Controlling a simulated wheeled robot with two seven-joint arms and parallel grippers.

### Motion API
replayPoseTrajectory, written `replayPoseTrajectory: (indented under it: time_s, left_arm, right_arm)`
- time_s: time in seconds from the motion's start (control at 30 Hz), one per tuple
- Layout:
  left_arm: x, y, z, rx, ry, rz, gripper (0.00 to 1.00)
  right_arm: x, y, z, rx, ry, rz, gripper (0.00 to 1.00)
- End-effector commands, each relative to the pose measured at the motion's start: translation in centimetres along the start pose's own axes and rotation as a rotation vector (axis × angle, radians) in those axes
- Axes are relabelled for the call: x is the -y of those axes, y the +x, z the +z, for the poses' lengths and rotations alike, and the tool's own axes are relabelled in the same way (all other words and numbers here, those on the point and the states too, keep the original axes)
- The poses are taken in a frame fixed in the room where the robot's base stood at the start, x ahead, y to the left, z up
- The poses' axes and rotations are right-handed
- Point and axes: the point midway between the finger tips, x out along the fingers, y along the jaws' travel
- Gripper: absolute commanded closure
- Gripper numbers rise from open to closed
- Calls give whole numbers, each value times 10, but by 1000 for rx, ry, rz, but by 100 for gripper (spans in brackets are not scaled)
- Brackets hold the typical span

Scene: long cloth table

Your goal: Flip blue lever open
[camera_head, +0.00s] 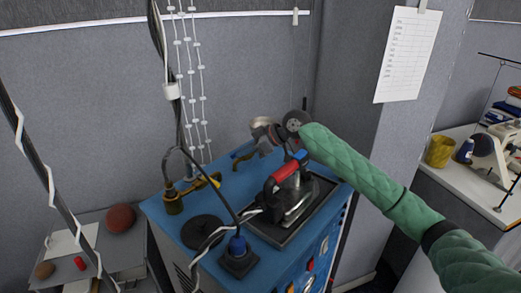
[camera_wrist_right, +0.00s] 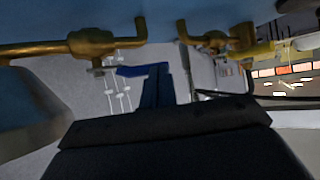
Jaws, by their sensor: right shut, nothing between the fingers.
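The blue lever (camera_wrist_right: 140,70) shows in the right wrist view as a thin bar beside a brass valve (camera_wrist_right: 92,42). My right gripper's narrow dark fingers (camera_wrist_right: 164,86) are shut and empty. They stand close to the lever and overlap it in that view; I cannot tell whether they touch. In the head view my right gripper (camera_head: 268,138) is over the back of the blue-topped machine (camera_head: 165,212), behind the iron. A small blue piece (camera_head: 300,155) shows by the iron's handle; I cannot tell if it is the lever. My left gripper is out of view.
The red-handled iron (camera_head: 292,195) rests on a dark plate in front of my right gripper. A wall is close behind. A sewing table (camera_head: 450,170) is at the right.

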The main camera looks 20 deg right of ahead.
Motion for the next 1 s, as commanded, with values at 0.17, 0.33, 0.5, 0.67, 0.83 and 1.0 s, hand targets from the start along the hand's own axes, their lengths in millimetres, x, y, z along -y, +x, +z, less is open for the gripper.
replayPoseTrajectory:
  time_s: [0.17, 0.33, 0.5, 0.67, 0.83, 1.0]
  left_arm:
    - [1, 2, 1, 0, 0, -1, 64]
    - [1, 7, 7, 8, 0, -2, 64]
    - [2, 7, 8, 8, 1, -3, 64]
    - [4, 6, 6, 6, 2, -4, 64]
    - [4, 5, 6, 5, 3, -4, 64]
    - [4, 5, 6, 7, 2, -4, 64]
  right_arm:
    - [-1, -1, 0, 0, 0, 0, 100]
    - [-5, -4, 2, 0, 0, 0, 100]
    - [-10, -7, 5, 0, 0, 1, 100]
    - [-12, -9, 6, 0, 0, 1, 100]
    - [-12, -9, 6, 0, 0, 0, 100]
    - [-12, -9, 6, 0, 0, 0, 100]
